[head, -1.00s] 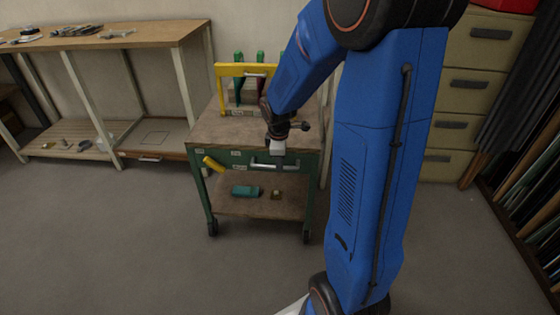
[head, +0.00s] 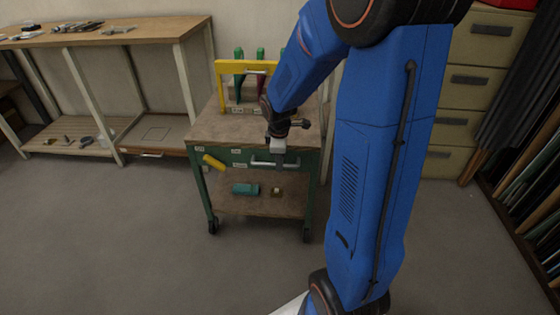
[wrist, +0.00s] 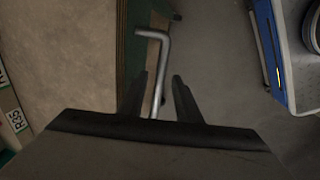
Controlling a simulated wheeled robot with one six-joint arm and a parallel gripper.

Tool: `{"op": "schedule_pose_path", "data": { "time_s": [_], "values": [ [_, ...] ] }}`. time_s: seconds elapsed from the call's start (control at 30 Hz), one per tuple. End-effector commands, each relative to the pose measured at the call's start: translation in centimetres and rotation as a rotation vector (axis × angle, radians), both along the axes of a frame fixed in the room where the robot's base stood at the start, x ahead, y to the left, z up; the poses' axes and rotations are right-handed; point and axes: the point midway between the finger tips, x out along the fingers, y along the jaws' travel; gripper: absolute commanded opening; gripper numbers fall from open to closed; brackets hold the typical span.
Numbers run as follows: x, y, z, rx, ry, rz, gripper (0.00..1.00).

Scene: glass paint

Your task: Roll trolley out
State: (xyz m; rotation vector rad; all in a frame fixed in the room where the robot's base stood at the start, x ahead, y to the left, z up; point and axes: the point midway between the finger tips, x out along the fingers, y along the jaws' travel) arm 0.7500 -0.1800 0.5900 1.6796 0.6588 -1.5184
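The trolley (head: 203,190) has a green frame, a wooden top and a lower shelf, and stands on castors mid-view. A grey bar handle (head: 262,163) sticks out from its front edge. My gripper (head: 277,155) points down at this handle, in front of the trolley. In the wrist view the bent handle (wrist: 164,60) runs between the two dark fingers of my gripper (wrist: 160,78). The fingers stand apart, with a gap seen on both sides of the bar. The palm hides the handle's near end.
A yellow rack (head: 228,68) with green-handled tools stands on the trolley; a teal item (head: 246,189) lies on its lower shelf. A workbench (head: 150,33) is behind left, drawers (head: 470,78) and a sheet rack (head: 530,210) right. Floor (head: 110,240) at front left is clear.

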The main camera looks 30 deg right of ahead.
Motion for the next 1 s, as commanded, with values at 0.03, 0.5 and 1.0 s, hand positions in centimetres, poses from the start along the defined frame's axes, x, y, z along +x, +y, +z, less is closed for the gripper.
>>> {"op": "schedule_pose_path", "data": {
  "time_s": [0.03,0.5,1.0],
  "values": [
    [0.0,0.0,0.0,0.0,0.0,0.0,0.31],
    [-0.9,0.7,5.8,-0.001,-0.004,0.0,0.31],
    [-2.4,1.8,14.9,0.0,-0.003,0.0,0.31]
  ]
}}
